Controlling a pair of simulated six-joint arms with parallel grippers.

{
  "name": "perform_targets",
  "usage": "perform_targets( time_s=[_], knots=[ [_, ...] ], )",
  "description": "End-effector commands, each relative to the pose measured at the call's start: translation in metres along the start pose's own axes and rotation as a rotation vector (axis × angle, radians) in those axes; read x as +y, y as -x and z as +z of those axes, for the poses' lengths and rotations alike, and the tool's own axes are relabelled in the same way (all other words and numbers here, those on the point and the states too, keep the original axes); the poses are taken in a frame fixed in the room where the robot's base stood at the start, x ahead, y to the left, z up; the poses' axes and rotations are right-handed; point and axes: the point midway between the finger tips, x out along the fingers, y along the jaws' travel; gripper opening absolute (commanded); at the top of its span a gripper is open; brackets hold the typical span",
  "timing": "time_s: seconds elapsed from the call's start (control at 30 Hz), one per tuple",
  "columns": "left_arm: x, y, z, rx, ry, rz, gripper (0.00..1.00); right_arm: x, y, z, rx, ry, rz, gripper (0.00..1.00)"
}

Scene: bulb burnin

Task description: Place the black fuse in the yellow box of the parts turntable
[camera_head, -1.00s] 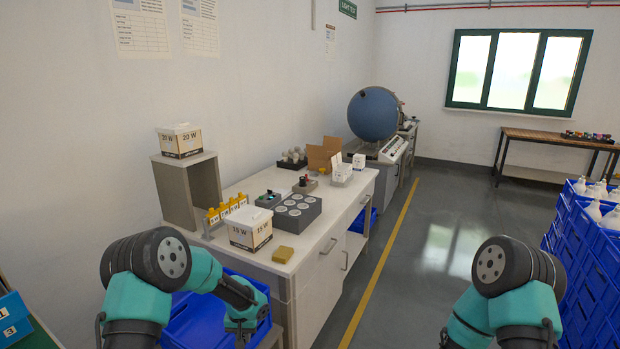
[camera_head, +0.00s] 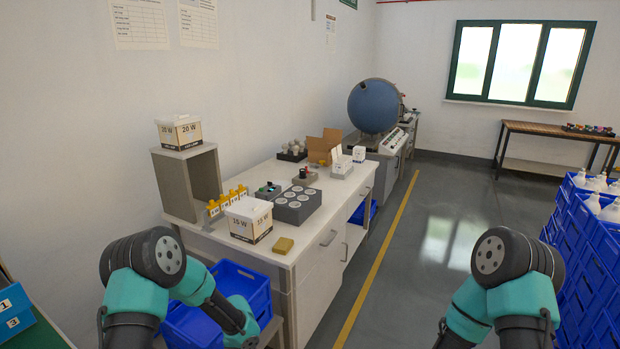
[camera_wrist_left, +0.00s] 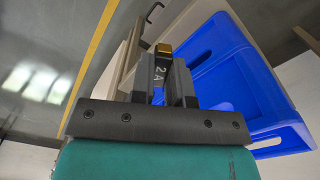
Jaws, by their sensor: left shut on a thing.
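My left gripper (camera_wrist_left: 162,80) is in the left wrist view. It is shut on the black fuse (camera_wrist_left: 160,72), a dark body marked "2 A" with a gold-coloured end (camera_wrist_left: 164,48). The fingers cover the fuse's sides. In the head view my left arm reaches down beside the bench front, and its gripper is out of sight. My right arm shows at the lower right, but its gripper is outside the frame. I see no parts turntable and no yellow box of it in either view.
The white bench (camera_head: 315,218) holds a 15 W carton (camera_head: 248,220), a grey block with round sockets (camera_head: 297,203), yellow holders (camera_head: 227,201) and a yellow sponge (camera_head: 283,245). A blue bin (camera_head: 240,284) is below; it also shows in the wrist view (camera_wrist_left: 225,70). Open floor lies right of the bench.

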Motion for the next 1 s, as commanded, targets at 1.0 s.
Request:
perform_targets(
  time_s=[1.0],
  knots=[
    [-0.047, 0.134, 0.118, 0.004, 0.193, -0.002, 0.00, 0.000, 0.000, 0.000, 0.000, 0.000, 0.000, 0.43]
  ],
)
